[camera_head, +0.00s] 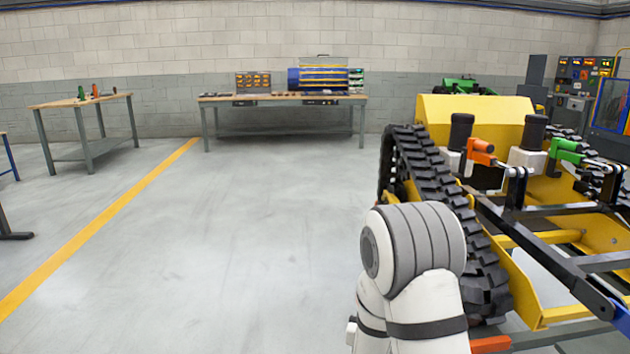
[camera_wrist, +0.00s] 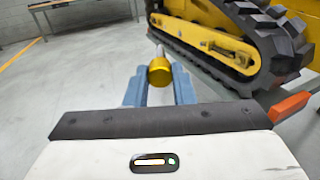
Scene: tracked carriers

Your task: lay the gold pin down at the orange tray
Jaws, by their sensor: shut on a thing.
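In the wrist view, my gripper (camera_wrist: 159,73) is shut on the gold pin (camera_wrist: 160,75). The pin has a gold, round end facing the camera and a paler, pointed tip beyond it. The blue-grey fingers are on either side of it, and the pin is held above the floor, beside the tracked carrier. An orange piece shows at the right edge of the wrist view (camera_wrist: 288,107); I cannot tell whether it is the orange tray. In the head view, the gripper and pin are hidden or out of frame.
A yellow tracked carrier (camera_head: 475,110) with a black track (camera_head: 430,175) stands close on the right. A long workbench (camera_head: 285,99) stands at the back wall, and a smaller table (camera_head: 80,101) with small orange and green items is at the left. The grey floor between is clear.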

